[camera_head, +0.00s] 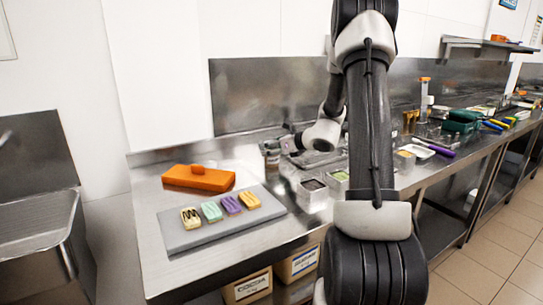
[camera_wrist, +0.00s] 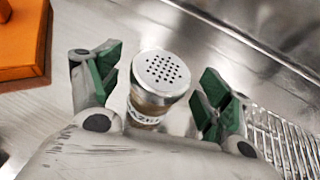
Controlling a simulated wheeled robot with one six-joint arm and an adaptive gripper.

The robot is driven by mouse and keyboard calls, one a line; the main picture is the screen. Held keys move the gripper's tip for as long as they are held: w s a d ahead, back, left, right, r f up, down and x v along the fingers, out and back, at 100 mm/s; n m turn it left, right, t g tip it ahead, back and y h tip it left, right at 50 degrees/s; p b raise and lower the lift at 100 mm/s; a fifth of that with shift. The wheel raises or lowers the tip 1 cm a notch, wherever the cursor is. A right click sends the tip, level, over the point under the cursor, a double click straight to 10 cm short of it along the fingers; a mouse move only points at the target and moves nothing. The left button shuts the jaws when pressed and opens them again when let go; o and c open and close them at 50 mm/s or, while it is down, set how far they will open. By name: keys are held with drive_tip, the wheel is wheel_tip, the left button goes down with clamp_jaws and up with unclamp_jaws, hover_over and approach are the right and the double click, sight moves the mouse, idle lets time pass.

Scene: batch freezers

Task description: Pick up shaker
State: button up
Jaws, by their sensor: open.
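The shaker (camera_wrist: 161,78) shows in the wrist view with a round, perforated metal lid, a clear body and a label with dark letters. It stands between the two green-padded fingers of my gripper (camera_wrist: 158,85), which is open, with a gap on each side of the lid. The lower part of the shaker is hidden behind my gripper's body. In the head view the shaker (camera_head: 271,152) is small, at the back of the steel counter, beside my gripper (camera_head: 285,144).
An orange block (camera_head: 198,178) and a grey board (camera_head: 184,240) with several coloured bars lie left on the counter. Metal containers (camera_head: 313,194) stand right of the shaker. In the wrist view, a wire rack (camera_wrist: 285,140) lies at right and a steel wall rises behind.

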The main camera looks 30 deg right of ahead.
drive_tip(key=shift+w+a+f, duration=0.2)
drive_tip(key=shift+w+f, duration=0.05)
drive_tip(key=shift+w, duration=0.35)
drive_tip(key=c, duration=1.1)
wheel_tip(320, 180, up, 10)
drive_tip(key=shift+r, duration=0.1)
